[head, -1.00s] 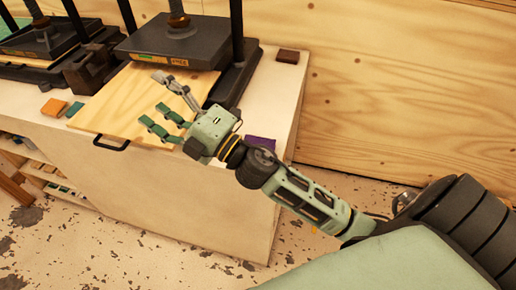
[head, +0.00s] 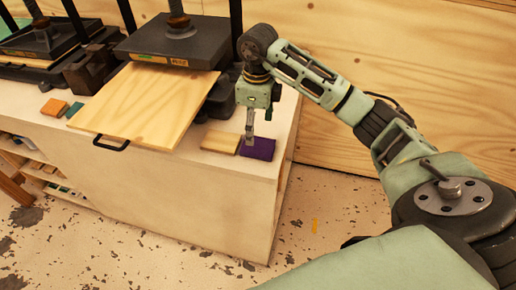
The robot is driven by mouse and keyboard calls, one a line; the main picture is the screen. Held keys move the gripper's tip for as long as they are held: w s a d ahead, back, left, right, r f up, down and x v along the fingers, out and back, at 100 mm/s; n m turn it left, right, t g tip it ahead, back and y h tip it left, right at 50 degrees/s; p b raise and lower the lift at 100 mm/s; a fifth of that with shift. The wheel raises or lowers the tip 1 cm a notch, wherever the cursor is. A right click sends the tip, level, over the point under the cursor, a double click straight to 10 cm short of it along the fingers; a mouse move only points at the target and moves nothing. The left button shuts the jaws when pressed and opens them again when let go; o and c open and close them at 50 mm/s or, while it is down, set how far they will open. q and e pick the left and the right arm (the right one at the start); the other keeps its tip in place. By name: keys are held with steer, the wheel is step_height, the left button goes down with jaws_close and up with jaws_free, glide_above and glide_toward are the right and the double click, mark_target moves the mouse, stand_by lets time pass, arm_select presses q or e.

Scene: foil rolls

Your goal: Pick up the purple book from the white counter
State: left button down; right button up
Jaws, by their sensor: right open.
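The purple book (head: 260,149) lies flat near the front right corner of the white counter (head: 200,176). My right gripper (head: 251,137) points down just over the book's back left part, with its fingers close to the book. It is open; whether a finger touches the book cannot be told. The arm comes in from the right. My left gripper is not in view.
A tan book (head: 221,142) lies just left of the purple one. A wooden board (head: 146,104) with a black handle sits left, under a black press (head: 172,42). Orange (head: 55,107) and teal (head: 75,109) pieces lie farther left. A plywood wall (head: 400,80) stands behind.

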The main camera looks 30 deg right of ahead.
mark_target(258, 147)
steer(key=shift+s+d, duration=0.1)
steer(key=shift+d, duration=0.4)
steer(key=shift+f+p, duration=0.35)
steer(key=shift+f, duration=0.6)
steer(key=f, duration=0.1)
steer(key=f+p, duration=0.1)
steer(key=f, duration=0.1)
steer(key=f+p, duration=0.1)
steer(key=f, duration=0.1)
steer(key=shift+s+a, duration=0.2)
steer(key=shift+a, duration=0.05)
steer(key=shift+f, duration=0.3)
steer(key=shift+c, duration=0.5)
steer(key=c, duration=1.1)
steer(key=shift+c, duration=0.4)
steer(key=shift+r, duration=0.15)
